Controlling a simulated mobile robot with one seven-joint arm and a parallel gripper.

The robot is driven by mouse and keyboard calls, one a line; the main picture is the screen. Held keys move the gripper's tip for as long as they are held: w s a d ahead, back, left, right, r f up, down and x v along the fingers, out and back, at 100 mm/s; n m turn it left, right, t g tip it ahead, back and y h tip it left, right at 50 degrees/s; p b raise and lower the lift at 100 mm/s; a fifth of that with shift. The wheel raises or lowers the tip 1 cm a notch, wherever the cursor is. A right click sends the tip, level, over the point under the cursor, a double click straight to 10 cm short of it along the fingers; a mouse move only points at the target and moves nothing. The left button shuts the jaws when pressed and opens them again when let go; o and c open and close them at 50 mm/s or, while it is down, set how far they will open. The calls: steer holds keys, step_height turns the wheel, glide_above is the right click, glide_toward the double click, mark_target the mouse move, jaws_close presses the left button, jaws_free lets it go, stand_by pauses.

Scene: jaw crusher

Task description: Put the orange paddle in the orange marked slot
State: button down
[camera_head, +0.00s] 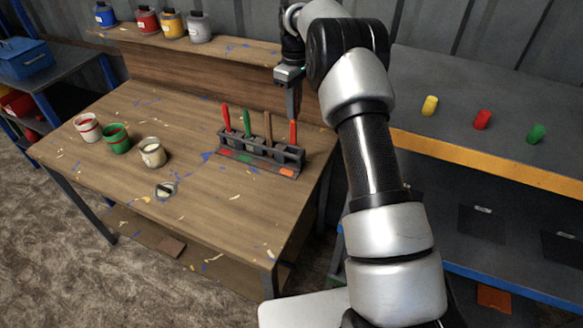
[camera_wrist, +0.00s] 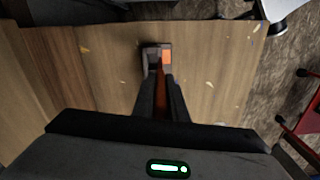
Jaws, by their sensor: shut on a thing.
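The orange paddle (camera_head: 293,133) is upright at the right end of the dark slotted rack (camera_head: 250,156), its lower end at the last slot. My gripper (camera_head: 294,114) is shut on its upper part. I cannot tell how deep the paddle sits in the slot. The orange mark (camera_head: 287,172) is on the rack's front at that end. In the wrist view the fingers (camera_wrist: 158,88) close around the paddle (camera_wrist: 160,92), mostly hidden between them, and the orange mark (camera_wrist: 166,57) shows just beyond.
A red paddle (camera_head: 227,117), a green paddle (camera_head: 247,122) and a brown paddle (camera_head: 268,127) stand in the rack beside the orange one. Paint cups, including a white one (camera_head: 152,152), stand on the left of the wooden table (camera_head: 215,205). The table front is mostly clear.

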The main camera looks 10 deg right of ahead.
step_height(320, 180, down, 12)
steer(key=w+n, duration=0.2)
steer(key=shift+w, duration=0.35)
steer(key=shift+a, duration=0.1)
steer(key=shift+f, duration=0.15)
steer(key=c, duration=1.8)
jaws_free()
steer(key=shift+o, duration=0.2)
